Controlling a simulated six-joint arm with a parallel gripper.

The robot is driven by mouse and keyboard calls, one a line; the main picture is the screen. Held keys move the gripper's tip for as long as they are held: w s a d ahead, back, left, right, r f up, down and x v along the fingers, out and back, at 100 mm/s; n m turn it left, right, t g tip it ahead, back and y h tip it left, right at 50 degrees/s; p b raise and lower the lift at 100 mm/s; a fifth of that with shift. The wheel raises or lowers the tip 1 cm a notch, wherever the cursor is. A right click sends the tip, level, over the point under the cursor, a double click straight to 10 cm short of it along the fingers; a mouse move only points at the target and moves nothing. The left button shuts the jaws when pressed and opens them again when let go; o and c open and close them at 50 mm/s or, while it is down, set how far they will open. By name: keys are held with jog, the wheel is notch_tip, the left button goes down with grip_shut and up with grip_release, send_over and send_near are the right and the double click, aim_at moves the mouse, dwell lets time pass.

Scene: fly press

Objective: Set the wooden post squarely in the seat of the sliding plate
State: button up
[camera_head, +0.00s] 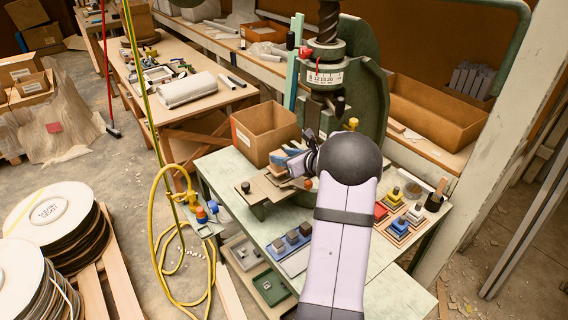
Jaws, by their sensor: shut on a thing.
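My gripper (287,161) is at the press, partly hidden behind my own arm. Its blue fingers are shut on a small tan piece, which looks like the wooden post (280,171). The post is low over the tan sliding plate (266,188), which lies on the front of the press. I cannot tell whether the post touches the plate or stands square. The seat in the plate is hidden from this view.
The green fly press (362,60) rises behind the gripper, its screw and ram above. An open cardboard box (265,130) stands close behind left. Grey blocks (291,240) lie in front, and coloured blocks (396,197) stand right. A yellow hose (156,240) hangs left.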

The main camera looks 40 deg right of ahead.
jog(key=shift+f, duration=1.4)
jog(key=shift+f, duration=0.2)
jog(key=o, duration=1.1)
jog(key=shift+r, duration=0.1)
jog(key=shift+r+p, duration=0.2)
jog(key=shift+p, duration=0.1)
jog(key=shift+s+d, duration=0.1)
jog(key=shift+s, duration=0.2)
jog(key=b+v, duration=0.2)
jog(key=v, duration=0.9)
jog(key=shift+s+r+b, duration=0.1)
jog(key=shift+s+b, duration=0.05)
jog(key=shift+b, duration=0.25)
